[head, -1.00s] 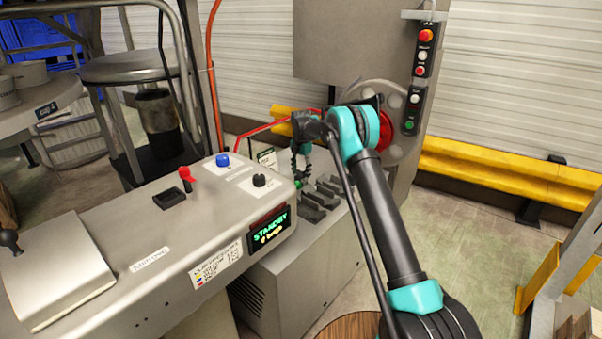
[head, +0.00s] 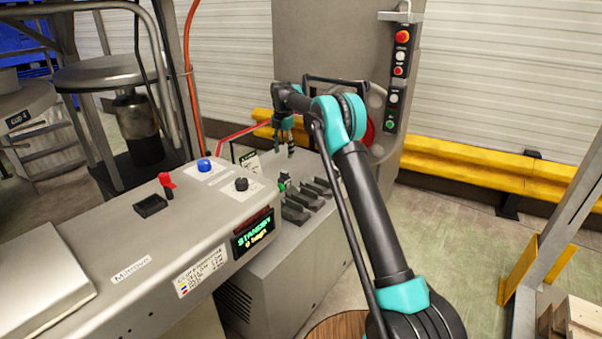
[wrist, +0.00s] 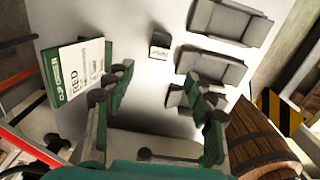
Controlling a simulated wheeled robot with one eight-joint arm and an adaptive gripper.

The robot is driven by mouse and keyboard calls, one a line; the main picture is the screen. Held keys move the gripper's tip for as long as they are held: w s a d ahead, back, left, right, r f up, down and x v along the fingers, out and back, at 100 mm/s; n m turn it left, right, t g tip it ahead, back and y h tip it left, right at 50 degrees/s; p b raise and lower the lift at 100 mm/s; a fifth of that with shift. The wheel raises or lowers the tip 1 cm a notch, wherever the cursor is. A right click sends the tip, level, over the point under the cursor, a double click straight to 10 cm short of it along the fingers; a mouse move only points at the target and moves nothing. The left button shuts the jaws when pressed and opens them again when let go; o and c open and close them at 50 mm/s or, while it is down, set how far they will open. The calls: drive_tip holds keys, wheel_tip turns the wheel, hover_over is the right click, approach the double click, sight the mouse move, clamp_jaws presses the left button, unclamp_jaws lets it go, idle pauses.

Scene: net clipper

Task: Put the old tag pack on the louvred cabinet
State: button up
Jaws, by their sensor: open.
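A white and green pack (wrist: 75,70) with printed lettering sits on the light grey top of the louvred cabinet (head: 285,260) in the wrist view. It looks like the old tag pack; its print is too small to read surely. In the head view it shows as a small pale card shape (head: 250,160) near the cabinet's far left edge. My gripper (head: 284,150) is above the cabinet top, fingers pointing down, open and empty. In the wrist view its green fingers (wrist: 160,115) are spread apart, the left one close to the pack's right side. Contact is not visible.
Several dark grey holders (head: 318,190) stand on the cabinet top. A console (head: 150,235) with knobs and a lit display adjoins on the left. A machine panel with a button box (head: 398,65) rises behind. A yellow rail (head: 480,165) runs along the wall.

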drive_tip(key=s+d+r+m+t, duration=0.1)
drive_tip(key=s+d+r+m, duration=0.1)
drive_tip(key=s+d+m, duration=0.65)
drive_tip(key=s+d+r+m+t, duration=0.1)
drive_tip(key=s+d+r+m, duration=0.2)
drive_tip(key=s+d+m, duration=0.55)
drive_tip(key=s+d+f+m, duration=0.3)
drive_tip(key=s+m, duration=0.1)
drive_tip(key=s, duration=0.8)
drive_tip(key=s+d+f+m+t, duration=0.1)
drive_tip(key=s+d+f+m, duration=0.3)
drive_tip(key=s, duration=0.8)
drive_tip(key=s+d+f+m+t, duration=0.1)
drive_tip(key=s+d+f+m, duration=0.2)
drive_tip(key=s, duration=0.8)
drive_tip(key=shift+s+d+f+m, duration=0.4)
drive_tip(key=shift+f, duration=0.35)
